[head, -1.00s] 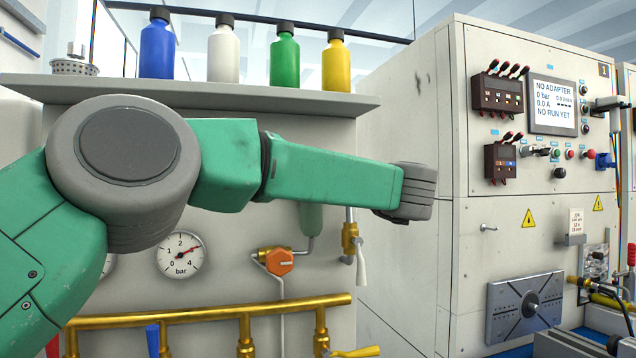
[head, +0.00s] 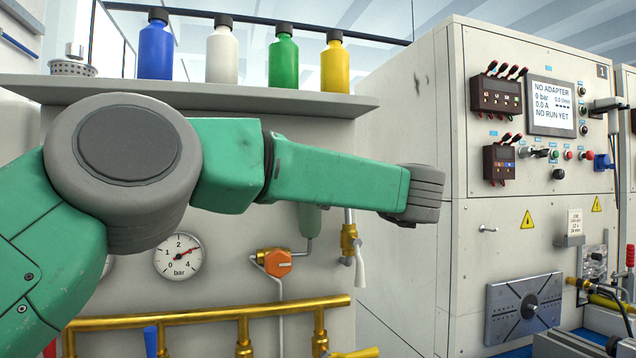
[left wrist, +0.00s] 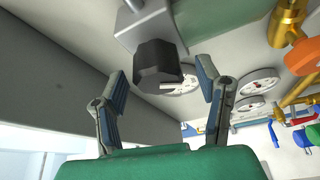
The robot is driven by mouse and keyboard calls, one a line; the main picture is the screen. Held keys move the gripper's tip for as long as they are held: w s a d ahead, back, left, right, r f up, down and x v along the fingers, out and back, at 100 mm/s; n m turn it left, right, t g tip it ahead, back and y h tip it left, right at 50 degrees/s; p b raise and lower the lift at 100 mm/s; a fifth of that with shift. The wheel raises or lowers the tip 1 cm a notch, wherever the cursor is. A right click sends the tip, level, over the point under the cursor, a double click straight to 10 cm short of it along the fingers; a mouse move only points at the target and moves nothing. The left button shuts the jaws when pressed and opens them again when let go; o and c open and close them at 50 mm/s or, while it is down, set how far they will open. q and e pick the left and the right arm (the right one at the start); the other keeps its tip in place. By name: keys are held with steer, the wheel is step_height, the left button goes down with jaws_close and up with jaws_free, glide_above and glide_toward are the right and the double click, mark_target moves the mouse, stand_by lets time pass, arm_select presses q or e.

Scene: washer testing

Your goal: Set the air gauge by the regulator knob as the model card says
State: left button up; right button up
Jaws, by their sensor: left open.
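A dark, faceted knob (left wrist: 157,65), apparently the regulator knob, projects from a grey block in the left wrist view. My left gripper (left wrist: 160,72) is open, its two fingers apart on either side of the knob; I cannot tell whether either touches it. In the head view my left arm reaches across the panel, and its gripper is hidden. My right gripper is not in view. A small printed card (head: 575,222) is on the machine at right, too small to read reliably.
A shelf (head: 240,98) with several coloured bottles runs above the arm. A brass manifold (head: 200,316) and an orange fitting (head: 278,262) are below. The test machine (head: 430,110) stands at right, its screen (head: 552,105) reading "NO ADAPTER" and "0 bar".

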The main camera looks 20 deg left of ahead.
arm_select(q)
steer(key=v, duration=1.1)
steer(key=shift+w, duration=0.15)
steer(key=shift+d, duration=0.1)
steer(key=shift+f, duration=0.1)
stand_by(1.0)
